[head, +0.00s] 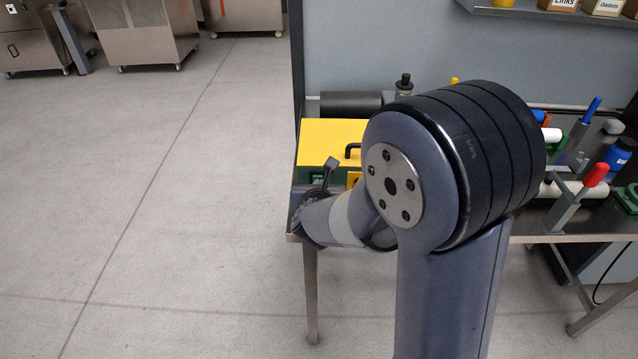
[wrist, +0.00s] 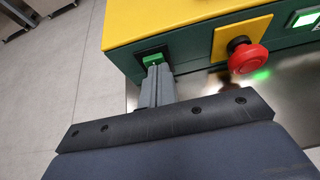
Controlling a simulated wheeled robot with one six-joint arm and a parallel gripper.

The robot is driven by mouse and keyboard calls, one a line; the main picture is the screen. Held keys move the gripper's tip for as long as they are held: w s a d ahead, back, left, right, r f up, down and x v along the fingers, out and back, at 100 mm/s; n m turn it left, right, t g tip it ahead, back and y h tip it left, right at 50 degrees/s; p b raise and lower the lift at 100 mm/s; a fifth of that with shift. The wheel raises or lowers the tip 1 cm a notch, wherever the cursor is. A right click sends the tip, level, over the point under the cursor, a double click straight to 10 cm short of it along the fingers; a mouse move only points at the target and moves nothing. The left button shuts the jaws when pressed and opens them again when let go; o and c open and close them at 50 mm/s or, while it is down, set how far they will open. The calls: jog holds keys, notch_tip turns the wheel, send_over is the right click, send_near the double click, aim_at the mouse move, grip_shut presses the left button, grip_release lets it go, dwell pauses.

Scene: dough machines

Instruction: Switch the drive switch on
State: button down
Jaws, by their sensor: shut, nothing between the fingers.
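A control box with a yellow top (wrist: 150,18) and dark green front stands on the bench; its yellow top also shows in the head view (head: 325,135). In the wrist view a green rocker switch (wrist: 152,58) in a black frame sits at the left of the box front. I cannot read a label on it, and its lower part is hidden by the fingers. My gripper (wrist: 156,70) is shut and empty, its fingertips right at the switch and seemingly touching it.
A red mushroom button (wrist: 248,58) on a yellow plate sits right of the switch, close to the fingers. A lit green switch (wrist: 305,17) is farther right. The left floor is clear.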

jog(key=shift+r, duration=0.1)
jog(key=shift+r+p, duration=0.4)
jog(key=shift+r, duration=0.3)
